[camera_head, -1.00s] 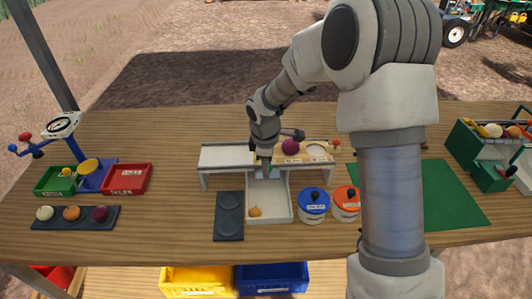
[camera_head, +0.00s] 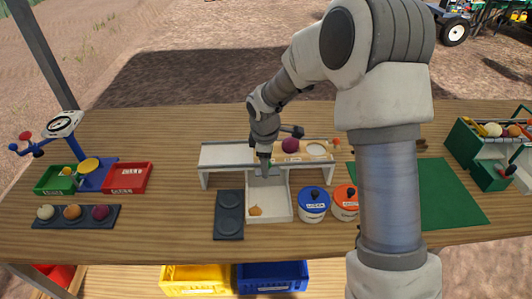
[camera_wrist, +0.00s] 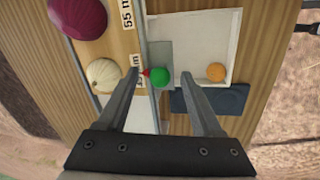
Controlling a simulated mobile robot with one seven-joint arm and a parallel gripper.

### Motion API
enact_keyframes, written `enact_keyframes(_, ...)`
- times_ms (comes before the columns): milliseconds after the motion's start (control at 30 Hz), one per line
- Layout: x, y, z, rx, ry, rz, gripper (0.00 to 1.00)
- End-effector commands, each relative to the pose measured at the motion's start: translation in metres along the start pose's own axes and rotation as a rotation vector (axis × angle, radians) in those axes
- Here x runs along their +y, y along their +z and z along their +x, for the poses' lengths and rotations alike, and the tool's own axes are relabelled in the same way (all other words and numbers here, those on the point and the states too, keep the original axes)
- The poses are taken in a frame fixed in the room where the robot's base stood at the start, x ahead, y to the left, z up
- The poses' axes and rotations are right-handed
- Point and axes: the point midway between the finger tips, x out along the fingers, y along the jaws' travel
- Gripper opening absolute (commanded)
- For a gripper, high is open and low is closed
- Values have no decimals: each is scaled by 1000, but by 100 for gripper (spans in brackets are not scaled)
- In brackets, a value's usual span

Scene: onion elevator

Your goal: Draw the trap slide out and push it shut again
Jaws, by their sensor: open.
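My gripper (camera_head: 265,166) hangs over the join of the raised board and the white tray. In the wrist view its two fingers (camera_wrist: 160,76) are open and apart. A round green knob (camera_wrist: 160,77) with a small red tip shows between them; I cannot tell whether they touch it. A flat grey-green plate (camera_wrist: 158,54), apparently the trap slide, lies beside the knob and reaches over the tray's edge. In the head view my gripper mostly hides the plate and knob.
The white tray (camera_head: 281,204) holds a small orange onion (camera_head: 255,211). A purple onion (camera_head: 290,145) sits on the board to the right; a pale onion (camera_wrist: 104,75) shows in the wrist view. A dark plate (camera_head: 229,214) and blue-lidded pot (camera_head: 314,200) flank the tray.

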Motion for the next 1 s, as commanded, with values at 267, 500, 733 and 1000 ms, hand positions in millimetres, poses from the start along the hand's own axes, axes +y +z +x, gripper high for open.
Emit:
enact_keyframes(267, 1, 0, -5, 0, 1, 0, 67)
enact_keyframes(500, 5, 0, -24, 1, 1, 0, 67)
enact_keyframes(733, 8, 0, -42, 0, 1, 0, 67)
enact_keyframes(1000, 12, 0, -60, 0, 0, 0, 67)
